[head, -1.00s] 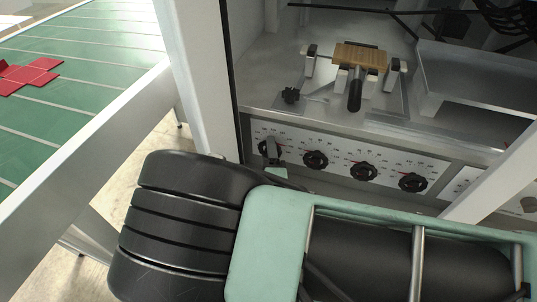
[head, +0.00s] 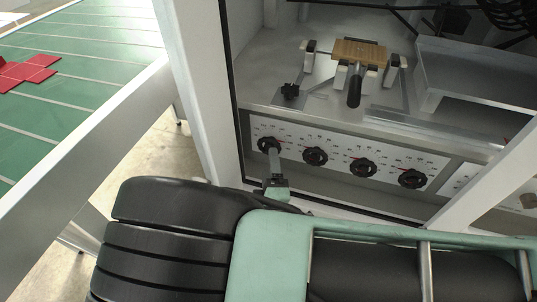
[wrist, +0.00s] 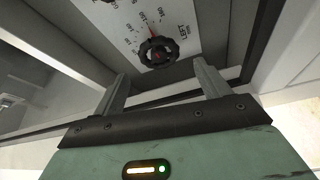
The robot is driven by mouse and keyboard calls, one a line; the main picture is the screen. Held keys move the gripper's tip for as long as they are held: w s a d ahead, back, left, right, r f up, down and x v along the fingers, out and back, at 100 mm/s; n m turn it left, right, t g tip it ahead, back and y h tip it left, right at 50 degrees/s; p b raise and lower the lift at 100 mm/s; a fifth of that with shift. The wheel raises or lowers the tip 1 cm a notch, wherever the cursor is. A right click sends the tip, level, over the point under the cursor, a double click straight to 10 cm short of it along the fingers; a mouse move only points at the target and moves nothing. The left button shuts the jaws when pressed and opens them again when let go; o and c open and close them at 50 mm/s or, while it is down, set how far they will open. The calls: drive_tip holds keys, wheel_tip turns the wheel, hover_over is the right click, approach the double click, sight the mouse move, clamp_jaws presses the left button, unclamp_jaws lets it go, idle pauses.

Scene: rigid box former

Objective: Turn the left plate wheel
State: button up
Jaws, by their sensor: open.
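The left plate wheel (head: 269,144) is a black lobed knob at the left end of a white dial panel. In the wrist view the wheel (wrist: 158,52) has a red mark, and "LEFT" is printed near it. My gripper (head: 273,158) is just in front of and below this wheel in the head view. In the wrist view my gripper (wrist: 160,69) is open, with its two grey fingers apart and nothing between them. The wheel shows beyond the tips, between their lines. It looks clear of both fingers, though the exact gap cannot be told.
More black knobs (head: 362,168) line the panel to the right. Above is a metal shelf with a wooden block (head: 359,54) on clamps. A white frame post (head: 197,90) stands to the left, and a slanting white bar (head: 490,165) to the right.

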drive_tip(key=s, duration=1.1)
drive_tip(key=shift+s+d+f, duration=0.25)
drive_tip(key=shift+s+f, duration=0.1)
drive_tip(key=shift+f, duration=0.1)
